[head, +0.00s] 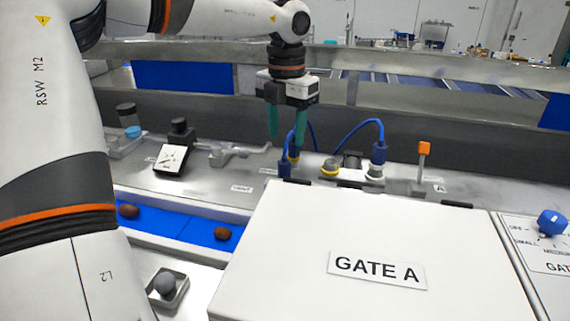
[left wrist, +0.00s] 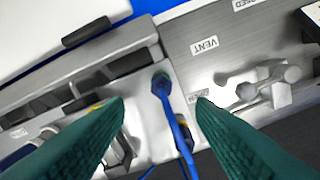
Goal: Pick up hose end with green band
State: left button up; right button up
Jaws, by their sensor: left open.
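A blue hose (head: 356,126) arches over the grey deck behind the white panel. One blue hose end (head: 378,153) stands upright at a pale ringed port on the right. My left gripper is open and empty, pointing down. My right gripper is not in view.
The white GATE A panel (head: 390,235) fills the front. A metal valve handle (head: 238,152) and a tilted gauge (head: 171,158) are left. Dates lie on the blue belt (head: 190,229).

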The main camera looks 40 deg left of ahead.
aim_at(284, 161)
pick_arm(q)
notch_tip(284, 161, down, 3)
jog(key=shift+s+f+p, duration=0.1)
jog(key=shift+s+p, duration=0.05)
jog(key=shift+p, duration=0.3)
jog(key=shift+f, duration=0.2)
notch_tip(284, 161, down, 4)
jog(key=p, duration=0.3)
jog(key=shift+s+f, duration=0.15)
jog(key=shift+f, duration=0.3)
jog(key=shift+a+f, duration=0.1)
grip_shut()
